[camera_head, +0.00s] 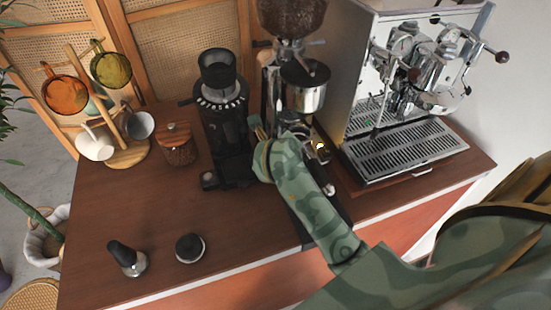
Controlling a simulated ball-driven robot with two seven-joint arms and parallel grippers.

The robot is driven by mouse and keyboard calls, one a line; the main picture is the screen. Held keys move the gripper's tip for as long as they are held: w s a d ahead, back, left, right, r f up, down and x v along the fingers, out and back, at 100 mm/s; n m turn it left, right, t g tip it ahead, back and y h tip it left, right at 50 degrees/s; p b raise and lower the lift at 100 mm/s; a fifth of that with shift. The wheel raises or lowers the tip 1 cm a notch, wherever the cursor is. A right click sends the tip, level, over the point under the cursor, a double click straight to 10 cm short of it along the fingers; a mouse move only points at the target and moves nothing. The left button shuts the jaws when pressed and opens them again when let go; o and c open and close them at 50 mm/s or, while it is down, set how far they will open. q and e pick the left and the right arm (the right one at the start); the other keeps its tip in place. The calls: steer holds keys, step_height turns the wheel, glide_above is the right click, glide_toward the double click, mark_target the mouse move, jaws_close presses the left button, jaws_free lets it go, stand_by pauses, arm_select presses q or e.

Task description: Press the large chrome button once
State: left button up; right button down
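A tall grinder (303,86) with a bean hopper and a chrome cup-shaped part stands at the middle back of the cart. My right arm reaches in from the lower right, and its camouflage-patterned forearm covers the grinder's lower part. The hand end of my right gripper (256,130) is by the grinder's left side; its fingers are mostly hidden, and I cannot tell whether they are open or touching anything. A small shiny part (321,149) shows just right of the forearm. I cannot clearly identify the large chrome button. My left gripper is not in view.
A black grinder (222,125) stands close left of my gripper. An espresso machine (410,90) fills the right. The front-left wood is mostly clear.

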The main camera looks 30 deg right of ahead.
steer(key=shift+f+b, duration=0.3)
steer(key=shift+f, duration=0.25)
stand_by(0.6)
steer(key=shift+r, duration=0.1)
steer(key=shift+r+p, duration=0.8)
steer(key=shift+p, duration=0.1)
step_height(320, 180, up, 5)
steer(key=p, duration=0.5)
steer(key=shift+r, duration=0.15)
steer(key=shift+f, duration=0.2)
stand_by(0.5)
